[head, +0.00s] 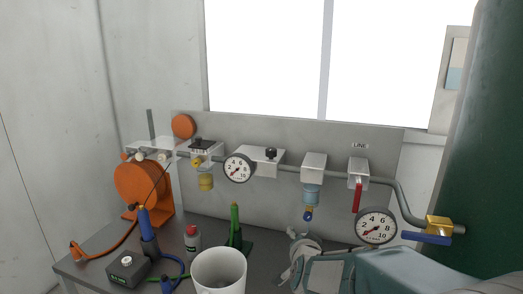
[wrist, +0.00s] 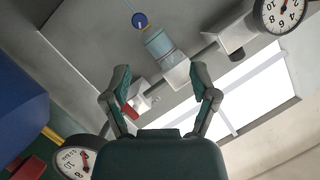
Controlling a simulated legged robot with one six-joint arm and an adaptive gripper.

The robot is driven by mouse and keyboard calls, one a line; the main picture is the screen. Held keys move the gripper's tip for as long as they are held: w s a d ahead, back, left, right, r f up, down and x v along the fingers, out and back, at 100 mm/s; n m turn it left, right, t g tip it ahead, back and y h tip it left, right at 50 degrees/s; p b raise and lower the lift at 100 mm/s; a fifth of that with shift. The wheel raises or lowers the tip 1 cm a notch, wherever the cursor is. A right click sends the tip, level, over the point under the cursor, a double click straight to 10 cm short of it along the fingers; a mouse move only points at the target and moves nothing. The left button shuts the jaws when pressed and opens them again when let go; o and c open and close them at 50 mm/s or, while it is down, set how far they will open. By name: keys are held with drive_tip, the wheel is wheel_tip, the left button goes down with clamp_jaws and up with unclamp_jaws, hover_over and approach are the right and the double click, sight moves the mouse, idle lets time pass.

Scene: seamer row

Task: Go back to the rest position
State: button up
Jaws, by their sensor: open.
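My gripper (head: 297,256) is at the lower middle of the head view, in front of the grey panel and below the pipe. In the wrist view my gripper (wrist: 163,88) has its two fingers spread, with nothing held between them. The red lever (head: 357,197) of the valve under the LINE label hangs down. In the wrist view the red lever (wrist: 131,107) shows beside the left finger, partly covered by it. The filter with a clear bluish bowl (head: 311,194) hangs from the pipe, and its bowl (wrist: 160,45) shows ahead of the fingers.
A large gauge (head: 376,226) and a brass valve with a blue handle (head: 427,238) stand at the right, close to my arm. A white cup (head: 219,272), a small bottle (head: 192,240) and an orange reel (head: 143,187) are on the left. A dark green column fills the right edge.

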drive_tip(key=s+d+n+g, duration=0.1)
drive_tip(key=s+n+g, duration=0.1)
drive_tip(key=s, duration=0.8)
drive_tip(key=s+d+r+n+g, duration=0.1)
drive_tip(key=s+d+n+g, duration=0.1)
drive_tip(key=s, duration=0.8)
drive_tip(key=s+d+r+n+g, duration=0.1)
drive_tip(key=s+d+n+g, duration=0.1)
drive_tip(key=s, duration=0.8)
drive_tip(key=n+g, duration=0.1)
drive_tip(key=g, duration=0.1)
drive_tip(key=shift+s+r+n+g+y, duration=0.2)
drive_tip(key=shift+s+n+g+y, duration=0.1)
drive_tip(key=shift+n+g+y, duration=0.1)
